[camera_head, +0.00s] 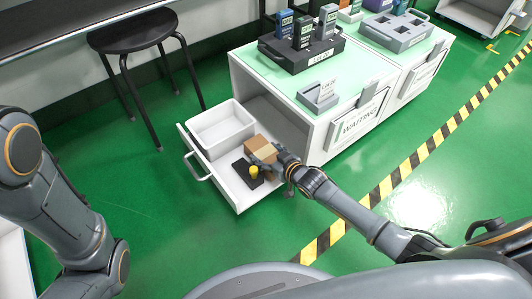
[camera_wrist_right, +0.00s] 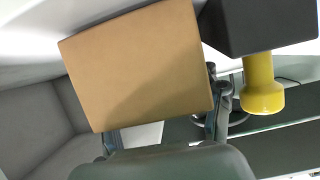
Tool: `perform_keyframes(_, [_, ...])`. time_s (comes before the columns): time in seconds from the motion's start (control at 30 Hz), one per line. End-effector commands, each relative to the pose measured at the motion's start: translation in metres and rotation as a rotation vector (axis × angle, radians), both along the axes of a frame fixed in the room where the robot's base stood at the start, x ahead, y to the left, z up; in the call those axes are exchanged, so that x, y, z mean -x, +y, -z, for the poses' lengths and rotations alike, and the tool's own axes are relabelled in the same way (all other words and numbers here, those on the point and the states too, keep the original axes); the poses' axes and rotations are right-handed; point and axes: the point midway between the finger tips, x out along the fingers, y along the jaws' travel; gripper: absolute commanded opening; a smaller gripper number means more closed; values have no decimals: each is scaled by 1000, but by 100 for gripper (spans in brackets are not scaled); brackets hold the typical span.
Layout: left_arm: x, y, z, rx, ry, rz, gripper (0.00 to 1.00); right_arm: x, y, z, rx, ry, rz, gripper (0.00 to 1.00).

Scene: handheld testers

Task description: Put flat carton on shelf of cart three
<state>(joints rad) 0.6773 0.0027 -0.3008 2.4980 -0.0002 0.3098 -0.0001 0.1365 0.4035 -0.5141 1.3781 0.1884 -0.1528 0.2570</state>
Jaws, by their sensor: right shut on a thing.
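A small brown carton (camera_head: 259,148) is in the pulled-out white drawer (camera_head: 240,197) of the near white cart (camera_head: 315,140). My right gripper (camera_head: 270,162) reaches into the drawer from the right and is shut on the carton. In the right wrist view the carton (camera_wrist_right: 140,62) fills the middle, with a finger of my right gripper (camera_wrist_right: 163,132) at each side of its lower part. I cannot tell whether the carton still touches the drawer floor. No label marks a cart as three that I can read. My left arm shows at the left, but its gripper is out of view.
A white bin (camera_head: 222,124) stands behind the carton in the drawer. A black block with a yellow part (camera_head: 254,171) lies beside the carton; the yellow part (camera_wrist_right: 262,85) is close to the right finger. A black stool (camera_head: 132,34) stands left. Green floor is open in front.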

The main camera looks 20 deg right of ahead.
Motion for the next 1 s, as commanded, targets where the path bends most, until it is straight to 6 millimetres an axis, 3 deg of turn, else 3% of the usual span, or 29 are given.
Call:
perform_keyframes(0.23, [2,0,2,0,-6,0,47,-1,0,5,-1,-3,-1,18])
perform_keyframes(0.27, [2,0,1,-1,-8,-1,47,-1,0,4,-1,-3,-1,71])
perform_keyframes(0.37, [3,0,0,-1,-11,0,47,-1,0,4,-1,-2,0,92])
perform_keyframes(0.77, [4,1,0,5,-11,2,47,2,-1,5,1,2,0,92])
perform_keyframes(1.0, [3,1,1,3,-10,1,47,30,-11,-7,0,2,-1,92])
